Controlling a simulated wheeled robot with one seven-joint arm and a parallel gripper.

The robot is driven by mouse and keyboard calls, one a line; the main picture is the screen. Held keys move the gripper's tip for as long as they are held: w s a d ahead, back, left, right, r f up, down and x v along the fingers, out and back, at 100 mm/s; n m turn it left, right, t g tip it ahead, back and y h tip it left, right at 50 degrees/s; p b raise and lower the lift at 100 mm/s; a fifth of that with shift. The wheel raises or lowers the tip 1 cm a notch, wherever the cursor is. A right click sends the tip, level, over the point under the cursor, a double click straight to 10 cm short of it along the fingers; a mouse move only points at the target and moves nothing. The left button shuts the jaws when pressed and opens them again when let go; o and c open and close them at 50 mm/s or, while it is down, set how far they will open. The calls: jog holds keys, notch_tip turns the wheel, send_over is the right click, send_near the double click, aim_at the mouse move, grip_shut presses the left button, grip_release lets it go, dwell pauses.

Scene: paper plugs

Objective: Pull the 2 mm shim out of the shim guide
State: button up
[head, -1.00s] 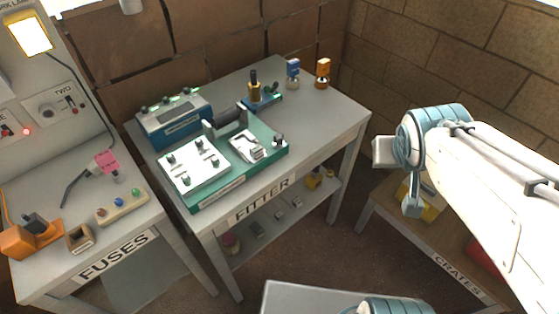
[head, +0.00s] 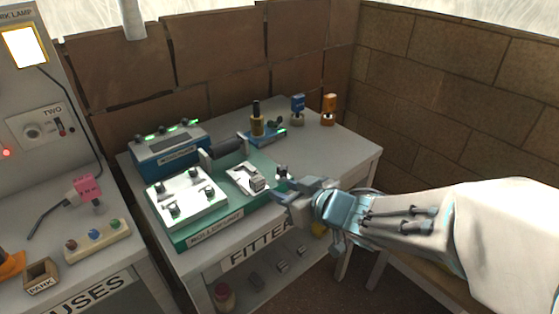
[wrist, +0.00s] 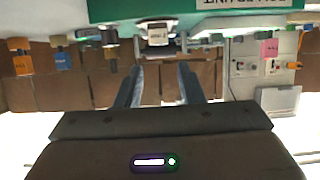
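The shim guide, a white plate with a grey block (head: 252,181), sits on the right part of the green board on the FITTER bench. A small pale labelled block (wrist: 158,35), probably the shim's tab, is straight ahead of my fingers in the upside-down wrist view; its lettering is too small to read surely. My gripper (head: 284,197) is at the bench's front edge, just right of the guide. In the wrist view my gripper (wrist: 160,70) has its two fingers apart with nothing between them. The tab appears beyond the fingertips, not touched.
The green board (head: 205,238) also carries a white plate with several knobs (head: 185,200). A small dark knob (head: 282,172) stands close to my gripper. Behind are a blue box (head: 170,150), a blue-topped tool (head: 297,108) and an orange one (head: 329,109).

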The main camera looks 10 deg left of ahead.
aim_at(259, 181)
jog(key=p+x, duration=0.2)
jog(key=x, duration=1.1)
jog(key=shift+w+f+p, duration=0.1)
jog(key=shift+f+p, duration=0.05)
jog(key=shift+p, duration=0.25)
grip_shut()
